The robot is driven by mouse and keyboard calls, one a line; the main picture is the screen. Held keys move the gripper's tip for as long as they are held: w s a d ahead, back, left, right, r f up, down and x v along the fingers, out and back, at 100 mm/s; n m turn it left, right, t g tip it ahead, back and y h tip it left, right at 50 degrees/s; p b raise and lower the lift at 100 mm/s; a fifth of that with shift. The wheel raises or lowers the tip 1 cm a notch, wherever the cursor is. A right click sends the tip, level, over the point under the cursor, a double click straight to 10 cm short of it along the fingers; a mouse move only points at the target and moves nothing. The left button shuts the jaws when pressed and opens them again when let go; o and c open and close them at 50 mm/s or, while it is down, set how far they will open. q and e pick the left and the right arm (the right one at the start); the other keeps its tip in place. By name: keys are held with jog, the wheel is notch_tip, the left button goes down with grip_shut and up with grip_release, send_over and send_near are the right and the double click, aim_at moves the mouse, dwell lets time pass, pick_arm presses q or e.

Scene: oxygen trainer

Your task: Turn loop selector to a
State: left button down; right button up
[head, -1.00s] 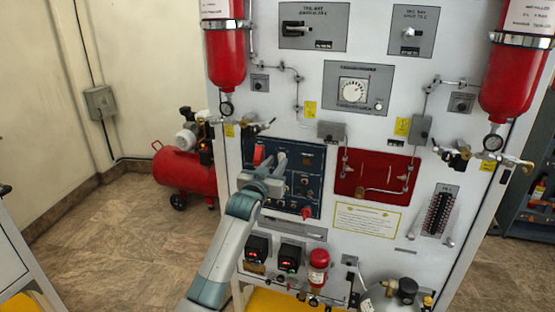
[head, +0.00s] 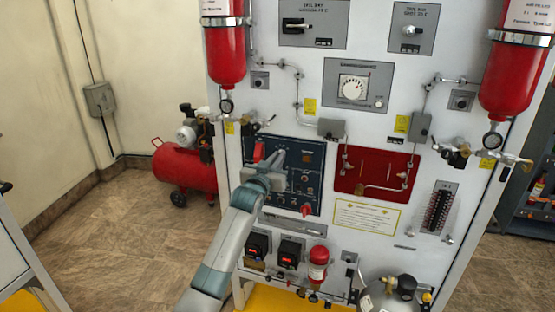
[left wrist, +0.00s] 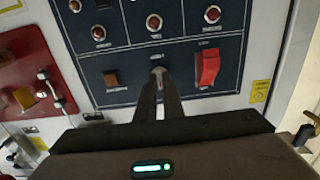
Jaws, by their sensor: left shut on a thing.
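The dark blue panel (head: 312,160) is on the left half of the white trainer board. My left gripper (head: 277,157) reaches its upper left part, beside a red switch (head: 259,151). In the left wrist view the panel is upside down. There the fingers of my left gripper (left wrist: 159,80) are close together, shut on a small metal selector lever (left wrist: 158,70). The lever's tip shows between the fingertips; its base is partly hidden. The lettering is too small to read. My right gripper is not in view.
A red panel (head: 350,184) with pipework is to the right of the blue one. Red cylinders (head: 225,58) and gauges hang on the board's sides. Black boxes with red displays (head: 290,254) are below. A red compressor (head: 185,166) stands on the floor at left.

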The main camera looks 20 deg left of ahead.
pick_arm(q)
jog(key=shift+n, duration=0.4)
jog(key=shift+a+n+p, duration=0.1)
jog(key=shift+n+p, duration=1.1)
jog(key=shift+n, duration=2.9)
jog(key=c, duration=1.9)
grip_release()
jog(key=shift+s+f, duration=0.1)
